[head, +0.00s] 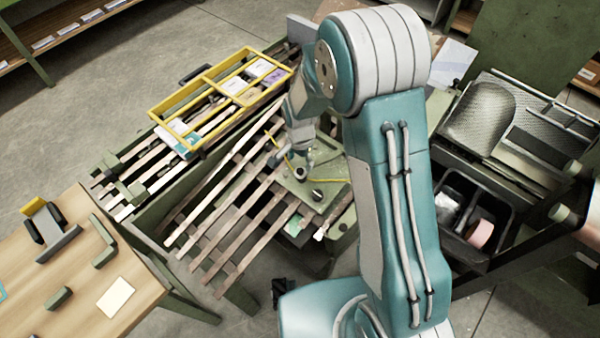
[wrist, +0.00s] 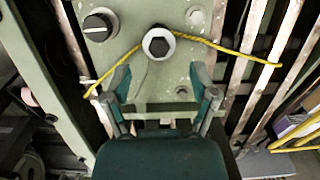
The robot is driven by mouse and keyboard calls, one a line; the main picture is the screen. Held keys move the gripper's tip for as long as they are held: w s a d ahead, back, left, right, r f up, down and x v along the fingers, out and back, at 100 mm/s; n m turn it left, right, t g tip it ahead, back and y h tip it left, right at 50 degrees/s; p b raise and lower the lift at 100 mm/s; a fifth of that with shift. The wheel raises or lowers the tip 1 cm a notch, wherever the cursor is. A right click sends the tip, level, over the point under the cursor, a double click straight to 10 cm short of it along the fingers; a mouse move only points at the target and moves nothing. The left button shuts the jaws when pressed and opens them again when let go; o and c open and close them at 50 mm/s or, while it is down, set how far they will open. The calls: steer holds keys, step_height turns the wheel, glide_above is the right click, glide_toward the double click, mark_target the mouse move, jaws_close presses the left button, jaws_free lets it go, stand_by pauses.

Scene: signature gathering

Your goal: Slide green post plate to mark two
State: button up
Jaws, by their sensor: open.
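The pale green plate (head: 325,200) lies among the wooden slats below my arm in the head view. In the wrist view the worn green plate (wrist: 180,75) fills the upper middle. A post (wrist: 158,42) with a dark top and white collar stands on it, with a yellow cord (wrist: 215,48) passing around it. My gripper (wrist: 160,82) is open, its two teal fingers apart on either side below the post, holding nothing. In the head view my gripper (head: 297,160) is over the plate, its fingers partly hidden. I cannot make out mark two.
A black knob (wrist: 98,26) sits beside the post. Wooden slats (head: 225,215) run left of the plate. A yellow-framed tray (head: 178,108) with papers stands behind them. A black bin (head: 462,215) stands right of my arm, and a wooden table (head: 75,285) is at lower left.

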mark_target(300, 170)
step_height(300, 170, down, 7)
steer(key=shift+r, duration=0.1)
steer(key=shift+c, duration=0.2)
jaws_close()
